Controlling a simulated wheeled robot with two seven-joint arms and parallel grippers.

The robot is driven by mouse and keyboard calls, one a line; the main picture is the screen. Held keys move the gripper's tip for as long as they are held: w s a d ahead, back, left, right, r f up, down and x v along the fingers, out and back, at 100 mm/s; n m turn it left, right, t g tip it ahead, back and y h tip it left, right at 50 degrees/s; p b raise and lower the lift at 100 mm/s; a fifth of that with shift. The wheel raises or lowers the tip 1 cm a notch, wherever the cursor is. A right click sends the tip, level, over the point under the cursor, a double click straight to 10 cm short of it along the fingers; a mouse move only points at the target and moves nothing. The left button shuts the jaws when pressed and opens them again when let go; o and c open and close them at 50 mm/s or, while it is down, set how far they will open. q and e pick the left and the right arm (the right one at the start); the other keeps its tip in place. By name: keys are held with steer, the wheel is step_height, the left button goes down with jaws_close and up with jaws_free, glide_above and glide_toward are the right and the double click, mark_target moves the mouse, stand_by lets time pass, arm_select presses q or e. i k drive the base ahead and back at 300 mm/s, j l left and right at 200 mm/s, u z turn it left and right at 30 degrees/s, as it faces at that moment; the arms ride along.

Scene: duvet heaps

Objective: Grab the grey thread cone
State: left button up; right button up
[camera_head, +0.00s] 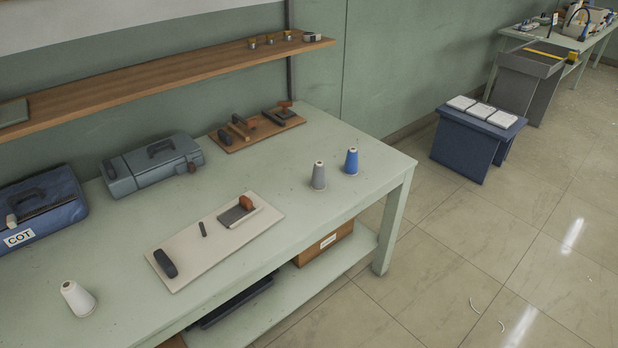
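The grey thread cone (318,176) stands upright on the pale green table (385,160), toward its right end. A blue thread cone (351,162) stands upright close to its right, with a small gap between them. A white thread cone (77,299) is at the table's front left, appearing tilted. Neither of my grippers shows in the head view, so nothing of mine is near the cones there.
A cream board (190,265) with small tools lies left of the grey cone. A wooden board with tools (235,140), a grey case (150,170) and a blue case (40,205) sit behind. A wooden shelf (150,85) overhangs the back.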

mark_target(319, 179)
steer(key=i+l+u, duration=0.1)
steer(key=u, duration=0.35)
steer(key=i+l+u, duration=0.1)
steer(key=u, duration=0.35)
steer(key=i+l+u, duration=0.2)
steer(key=l, duration=0.25)
steer(key=i+l+u, duration=0.15)
steer(key=l, duration=0.25)
steer(key=l+u, duration=0.2)
steer(key=l, duration=0.25)
steer(key=i+l+u, duration=0.15)
steer(key=l, duration=0.35)
steer(key=i+l, duration=0.1)
steer(key=l, duration=0.65)
steer(key=i+l, duration=0.1)
steer(key=l, duration=0.65)
steer(key=i+l+u, duration=0.1)
steer(key=l, duration=0.65)
